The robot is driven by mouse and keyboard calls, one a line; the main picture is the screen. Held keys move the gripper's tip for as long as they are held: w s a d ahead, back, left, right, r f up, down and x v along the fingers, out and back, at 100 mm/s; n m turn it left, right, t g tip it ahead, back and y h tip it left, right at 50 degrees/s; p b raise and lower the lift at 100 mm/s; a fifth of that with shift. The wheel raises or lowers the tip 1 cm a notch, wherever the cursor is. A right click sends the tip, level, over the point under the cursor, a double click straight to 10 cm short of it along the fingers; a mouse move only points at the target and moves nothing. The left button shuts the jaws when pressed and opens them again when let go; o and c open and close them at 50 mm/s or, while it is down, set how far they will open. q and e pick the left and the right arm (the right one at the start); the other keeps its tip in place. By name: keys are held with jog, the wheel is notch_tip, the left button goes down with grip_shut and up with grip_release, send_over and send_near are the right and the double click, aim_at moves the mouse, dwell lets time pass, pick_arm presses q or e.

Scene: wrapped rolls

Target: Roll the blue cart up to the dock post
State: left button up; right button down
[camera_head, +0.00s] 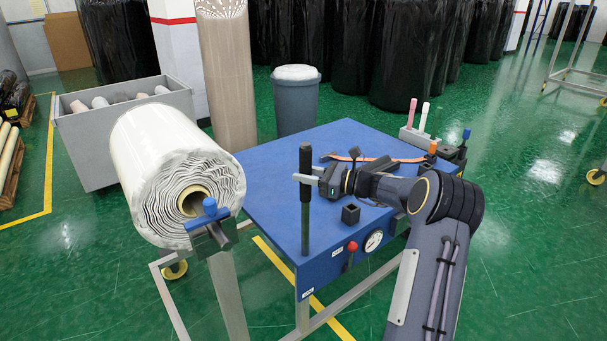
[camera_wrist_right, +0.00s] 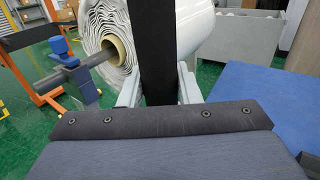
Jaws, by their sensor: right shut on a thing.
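The blue cart (camera_head: 275,195) has a flat blue top on a pale metal frame, with a gauge (camera_head: 373,241) and a red-knobbed lever (camera_head: 351,250) on its front side. An upright dark handle (camera_head: 305,215) stands at its near edge. My right gripper (camera_head: 304,178) is shut on this handle below its top; the dark bar (camera_wrist_right: 157,60) also shows between the pale fingers in the right wrist view. I cannot tell which thing is the dock post. My left gripper is not in view.
A large wrapped white roll (camera_head: 155,150) on a stand with a blue-knobbed clamp (camera_head: 210,225) is close left of the cart. A grey bin (camera_head: 296,105), a tan column (camera_head: 228,80) and black-wrapped rolls (camera_head: 415,60) stand behind. Green floor (camera_head: 530,240) is clear at right.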

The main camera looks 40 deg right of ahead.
jog(key=shift+d+r, duration=0.1)
jog(key=shift+d, duration=0.15)
jog(key=c, duration=1.4)
grip_release()
jog(key=shift+c, duration=0.2)
jog(key=o, duration=0.4)
jog(key=shift+d, duration=0.1)
jog(key=shift+c, duration=0.2)
jog(key=v, duration=0.7)
jog(key=shift+s+b, duration=0.3)
jog(key=shift+b, duration=0.15)
jog(key=shift+d, duration=0.15)
